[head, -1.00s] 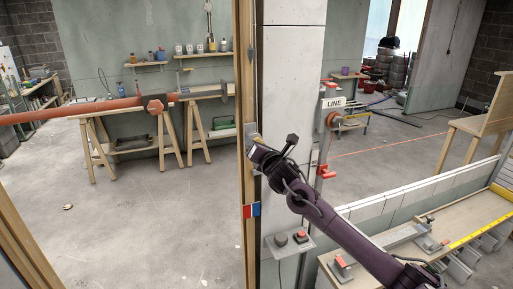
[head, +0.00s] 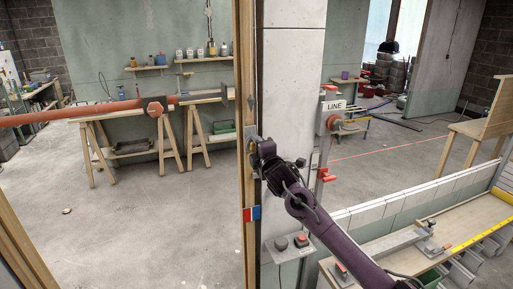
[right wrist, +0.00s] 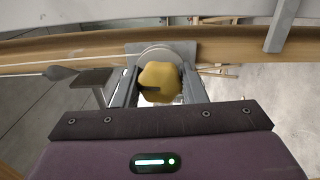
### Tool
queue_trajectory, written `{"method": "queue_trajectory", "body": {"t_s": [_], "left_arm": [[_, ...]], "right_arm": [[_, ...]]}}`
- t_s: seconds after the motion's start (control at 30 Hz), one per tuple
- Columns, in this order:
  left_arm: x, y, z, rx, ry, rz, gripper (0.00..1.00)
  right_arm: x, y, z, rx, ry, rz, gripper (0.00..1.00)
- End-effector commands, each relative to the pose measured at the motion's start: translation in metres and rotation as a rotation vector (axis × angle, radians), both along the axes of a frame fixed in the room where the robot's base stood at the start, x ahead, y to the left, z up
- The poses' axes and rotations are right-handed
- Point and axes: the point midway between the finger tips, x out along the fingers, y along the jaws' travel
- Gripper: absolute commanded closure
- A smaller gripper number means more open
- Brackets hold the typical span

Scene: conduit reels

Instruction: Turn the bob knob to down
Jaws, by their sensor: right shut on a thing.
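The bob knob (right wrist: 160,82) is a yellow lobed knob on a round pale disc and grey plate, mounted on a wooden post (head: 248,50). My right gripper (right wrist: 158,88) is shut on it, with one finger on each side in the right wrist view. In the head view my right gripper (head: 254,148) reaches the post from the right and hides most of the knob. A grey pointed bob (head: 251,105) hangs along the post above the knob; it also shows with its cord in the right wrist view (right wrist: 61,73). My left gripper is not in view.
A red-and-blue marker (head: 251,213) is on the post below the knob. A white pillar (head: 295,80) stands right behind my gripper. A button box (head: 290,244) and a bench (head: 470,220) lie to the lower right. The floor at left is open.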

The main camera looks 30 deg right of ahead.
Motion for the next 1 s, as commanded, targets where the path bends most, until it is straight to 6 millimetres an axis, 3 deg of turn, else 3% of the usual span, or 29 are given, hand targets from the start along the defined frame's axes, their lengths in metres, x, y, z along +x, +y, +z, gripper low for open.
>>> {"method": "queue_trajectory", "body": {"t_s": [1.0], "left_arm": [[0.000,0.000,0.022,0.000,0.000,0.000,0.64]], "right_arm": [[0.000,0.000,-0.002,0.946,-0.222,-0.004,0.85]]}}
